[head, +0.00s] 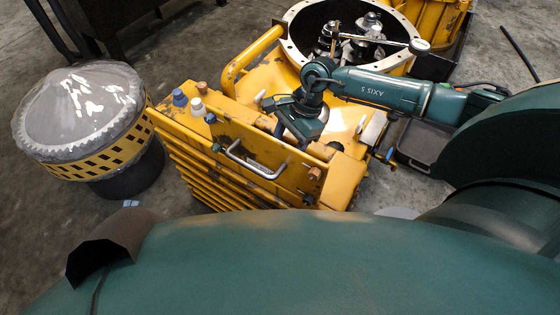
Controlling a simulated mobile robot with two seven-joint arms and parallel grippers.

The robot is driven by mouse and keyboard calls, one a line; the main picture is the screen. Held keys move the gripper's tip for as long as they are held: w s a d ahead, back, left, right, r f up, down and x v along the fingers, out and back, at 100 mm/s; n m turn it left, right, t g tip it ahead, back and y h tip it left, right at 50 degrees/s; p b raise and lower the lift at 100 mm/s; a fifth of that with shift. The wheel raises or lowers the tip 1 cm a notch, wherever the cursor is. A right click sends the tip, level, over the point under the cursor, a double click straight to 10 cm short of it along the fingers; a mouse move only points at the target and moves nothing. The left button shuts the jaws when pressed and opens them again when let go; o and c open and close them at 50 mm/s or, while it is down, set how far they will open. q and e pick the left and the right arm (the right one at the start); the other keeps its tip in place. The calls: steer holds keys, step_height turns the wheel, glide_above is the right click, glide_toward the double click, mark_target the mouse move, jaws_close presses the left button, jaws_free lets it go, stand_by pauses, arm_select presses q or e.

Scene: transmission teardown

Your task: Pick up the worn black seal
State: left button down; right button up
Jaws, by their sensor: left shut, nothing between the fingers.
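I cannot make out the worn black seal anywhere in the head view.
A round housing opening with a pale flange (289,48) holds several metal parts (352,38). A plastic-wrapped drum (80,110) stands at left. A dark tray (424,142) lies on the floor at right.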

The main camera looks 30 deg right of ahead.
steer(key=x, duration=0.2)
steer(key=shift+a+f, duration=0.15)
steer(key=shift+f, duration=0.1)
arm_select(q)
steer(key=shift+d, duration=0.1)
arm_select(e)
steer(key=shift+c, duration=0.5)
steer(key=c, duration=0.5)
steer(key=shift+r, duration=0.1)
steer(key=shift+r, duration=0.25)
arm_select(q)
steer(key=shift+w+a+f+n+g+y+p, duration=0.25)
steer(key=shift+a+n+g+y+p, duration=0.3)
steer(key=shift+y+p, duration=0.4)
arm_select(e)
steer(key=shift+r, duration=4.75)
arm_select(q)
steer(key=shift+h, duration=0.35)
